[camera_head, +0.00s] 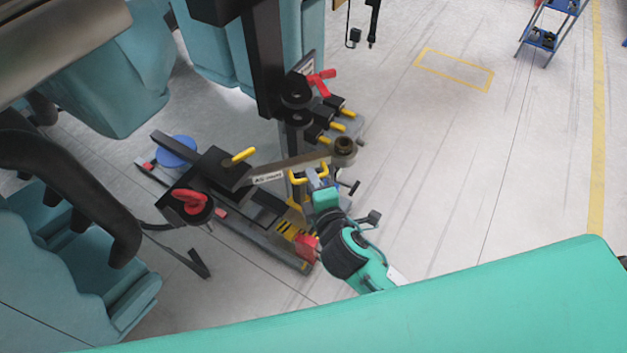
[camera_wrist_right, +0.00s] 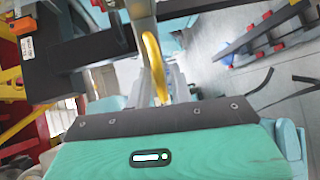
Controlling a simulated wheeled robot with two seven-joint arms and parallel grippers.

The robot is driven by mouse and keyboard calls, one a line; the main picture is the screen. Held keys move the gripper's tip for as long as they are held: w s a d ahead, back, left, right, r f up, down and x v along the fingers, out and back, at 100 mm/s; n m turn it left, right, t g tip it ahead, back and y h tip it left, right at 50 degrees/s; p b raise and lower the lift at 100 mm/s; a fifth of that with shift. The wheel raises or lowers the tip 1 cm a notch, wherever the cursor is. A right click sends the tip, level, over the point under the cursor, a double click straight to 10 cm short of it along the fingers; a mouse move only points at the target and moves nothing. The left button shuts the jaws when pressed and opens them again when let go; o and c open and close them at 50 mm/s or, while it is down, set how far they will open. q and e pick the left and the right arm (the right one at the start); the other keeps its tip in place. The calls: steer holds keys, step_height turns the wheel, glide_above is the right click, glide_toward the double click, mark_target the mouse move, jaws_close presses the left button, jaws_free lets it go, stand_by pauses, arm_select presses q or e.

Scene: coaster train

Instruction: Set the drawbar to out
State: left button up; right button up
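The drawbar (camera_head: 299,163) is a grey bar with a round eye (camera_head: 343,149) at its right end and a white label on its side. It reaches right from a dark block with a yellow-gripped lever (camera_head: 244,155). My right gripper (camera_head: 312,179) is close beside the bar, just below the eye in the picture. Curved yellow pieces show at its tip. In the right wrist view a curved yellow piece (camera_wrist_right: 155,65) stands just ahead of the gripper body, against grey metal. The finger gap is not clear. My left gripper is not in view.
A red knob (camera_head: 191,200) sits on the coupler's front left. Several yellow-tipped levers (camera_head: 346,113) and a red handle (camera_head: 320,83) stand behind the eye. Teal train bodies (camera_head: 120,80) close in the left side. The floor to the right is open, with a blue shelf (camera_head: 548,30) far back.

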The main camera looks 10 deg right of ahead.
steer(key=shift+o, duration=0.6)
steer(key=b+v, duration=0.4)
steer(key=v, duration=0.9)
steer(key=shift+s+r, duration=0.2)
steer(key=shift+s, duration=0.15)
